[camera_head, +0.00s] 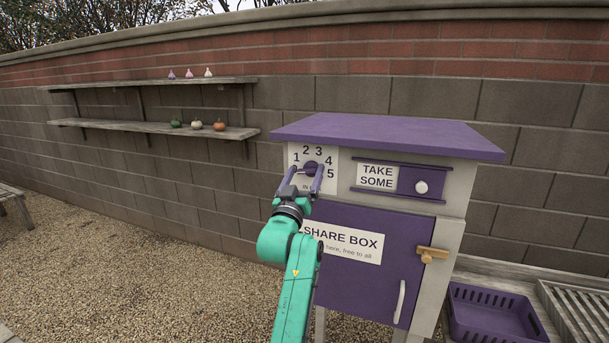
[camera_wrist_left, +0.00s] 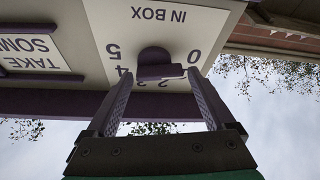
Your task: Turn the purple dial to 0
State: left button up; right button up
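The purple dial (camera_head: 311,167) is on a white number plate at the upper left of the share box front. The numbers 1 to 5 show around it; 0 is hidden there behind my gripper. The dial (camera_wrist_left: 155,58) and the 0 appear upside down in the left wrist view. My left gripper (camera_head: 304,174) is in front of the dial. Its fingers are apart, one on each side of the dial's raised grip, with nothing clearly clamped. I cannot tell whether they touch it, or which number the dial points to. My right gripper is in neither view.
The purple and grey share box (camera_head: 387,134) has a slider labelled TAKE SOME (camera_head: 420,182), a wooden latch (camera_head: 432,253) and a door handle (camera_head: 399,301). A purple crate (camera_head: 492,335) stands at the lower right. Wall shelves (camera_head: 160,128) hold small gourds and bulbs.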

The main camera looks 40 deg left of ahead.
pick_arm(q)
jog(key=shift+s+d+f, duration=0.1)
jog(key=shift+s+f, duration=0.1)
jog(key=shift+s, duration=0.05)
jog(key=b+v, duration=0.6)
jog(key=v, duration=0.8)
